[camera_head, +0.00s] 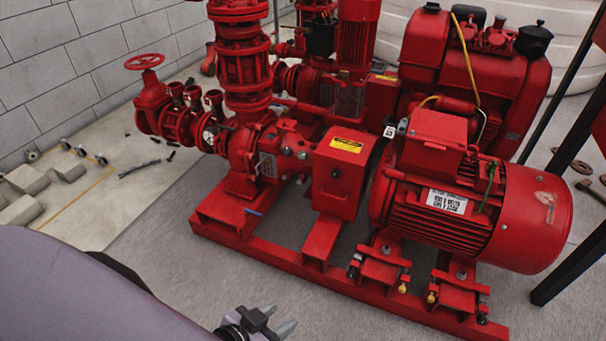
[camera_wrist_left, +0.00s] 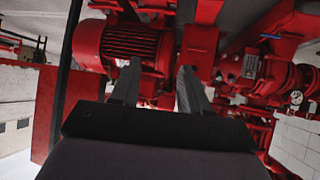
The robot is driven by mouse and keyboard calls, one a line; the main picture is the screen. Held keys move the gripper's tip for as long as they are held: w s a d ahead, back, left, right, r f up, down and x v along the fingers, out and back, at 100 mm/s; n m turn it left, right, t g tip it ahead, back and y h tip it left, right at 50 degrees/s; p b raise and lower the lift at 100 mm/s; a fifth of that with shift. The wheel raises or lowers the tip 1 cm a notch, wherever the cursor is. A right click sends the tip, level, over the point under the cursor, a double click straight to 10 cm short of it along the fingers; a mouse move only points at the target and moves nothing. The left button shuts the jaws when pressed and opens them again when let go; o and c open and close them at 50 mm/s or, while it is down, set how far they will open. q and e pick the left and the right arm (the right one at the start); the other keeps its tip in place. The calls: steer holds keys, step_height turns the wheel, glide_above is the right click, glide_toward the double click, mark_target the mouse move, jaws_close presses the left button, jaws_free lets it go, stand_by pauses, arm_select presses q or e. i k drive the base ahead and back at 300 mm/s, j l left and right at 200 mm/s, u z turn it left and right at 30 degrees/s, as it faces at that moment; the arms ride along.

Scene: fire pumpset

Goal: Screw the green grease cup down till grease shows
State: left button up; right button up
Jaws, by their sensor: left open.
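My left gripper (camera_head: 277,319) is at the bottom edge of the head view, in front of the red pumpset base frame (camera_head: 285,255) and apart from it. Its two fingers stand apart with nothing between them; they also show in the left wrist view (camera_wrist_left: 157,78), pointing toward the pumpset. I cannot make out a green grease cup for certain in either view. A thin green piece (camera_head: 488,182) on the motor side looks more like a wire. The red pump casing (camera_head: 250,155) and bearing housing (camera_head: 338,180) are in the middle of the head view. My right gripper is not in view.
The red motor (camera_head: 490,215) stands at the right of the frame. A red handwheel (camera_head: 145,62) and valves are at the upper left. Grey blocks (camera_head: 27,180) and loose tools lie on the left floor. A dark post (camera_head: 580,235) stands at the right. Grey floor before the frame is clear.

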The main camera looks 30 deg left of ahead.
mark_target(302, 154)
steer(key=i+j+z, duration=0.15)
steer(key=j, duration=0.15)
steer(key=j+z, duration=0.1)
steer(key=j, duration=0.2)
steer(key=i+j+z, duration=0.1)
steer(key=i+j, duration=0.45)
steer(key=i, duration=0.15)
